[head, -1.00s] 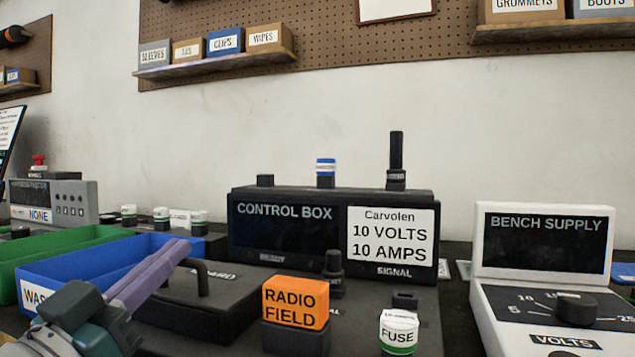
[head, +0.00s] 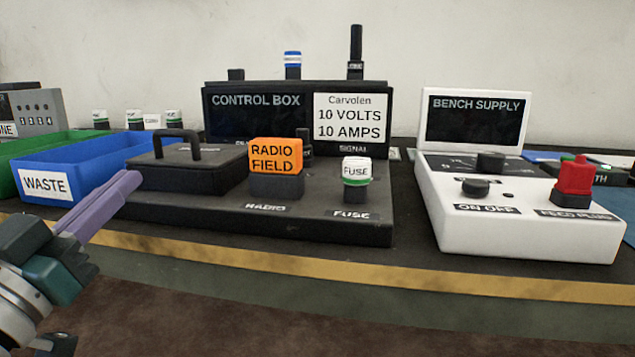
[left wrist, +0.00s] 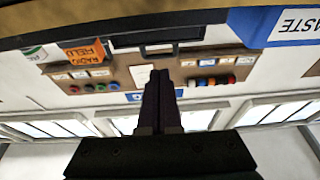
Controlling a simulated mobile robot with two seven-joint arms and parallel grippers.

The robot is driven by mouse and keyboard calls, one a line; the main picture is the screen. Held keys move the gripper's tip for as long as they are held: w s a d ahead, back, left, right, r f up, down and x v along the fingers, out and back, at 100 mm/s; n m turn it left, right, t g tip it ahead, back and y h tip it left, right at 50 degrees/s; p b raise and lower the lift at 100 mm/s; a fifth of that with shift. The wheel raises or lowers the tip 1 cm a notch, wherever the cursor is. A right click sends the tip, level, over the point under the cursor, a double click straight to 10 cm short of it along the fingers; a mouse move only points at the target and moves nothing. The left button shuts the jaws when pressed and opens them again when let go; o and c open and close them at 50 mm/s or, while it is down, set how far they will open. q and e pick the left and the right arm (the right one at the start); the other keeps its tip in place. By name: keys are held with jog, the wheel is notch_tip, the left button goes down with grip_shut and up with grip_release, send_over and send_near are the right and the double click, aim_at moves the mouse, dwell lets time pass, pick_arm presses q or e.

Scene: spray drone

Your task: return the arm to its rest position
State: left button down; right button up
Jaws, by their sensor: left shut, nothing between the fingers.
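My left gripper (head: 128,180) is at the lower left of the head view, its purple fingers shut with nothing between them. Its fingertips show just in front of the bench edge, near the black lidded box with a handle (head: 190,172) and the waste bin. In the left wrist view the closed fingers (left wrist: 158,78) point away from the camera and hold nothing. That view is upside down. My right gripper is in neither view.
The control box (head: 295,120) stands at the back, with an orange radio field block (head: 276,156) and a fuse (head: 357,172) before it. A blue waste bin (head: 85,168) is at left, a white bench supply (head: 520,225) at right. Free room lies before the yellow bench edge (head: 330,271).

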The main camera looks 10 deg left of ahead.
pick_arm(q)
jog(key=s+d+r+g+y+p, duration=0.1)
jog(key=s+d+r+g+p, duration=0.1)
jog(key=s+r+g+p, duration=0.55)
jog(key=s+d+r+m+g+p, duration=0.1)
jog(key=s+d+r+g+p, duration=0.3)
jog(key=s+p, duration=0.75)
jog(key=s+d+r+g+y+p, duration=0.1)
jog(key=s+r+g+p, duration=0.5)
jog(key=p, duration=0.6)
notch_tip(320, 180, up, 33)
jog(key=p, duration=3.5)
jog(key=shift+s+r, duration=0.15)
jog(key=shift+s, duration=0.1)
jog(key=shift+g, duration=0.25)
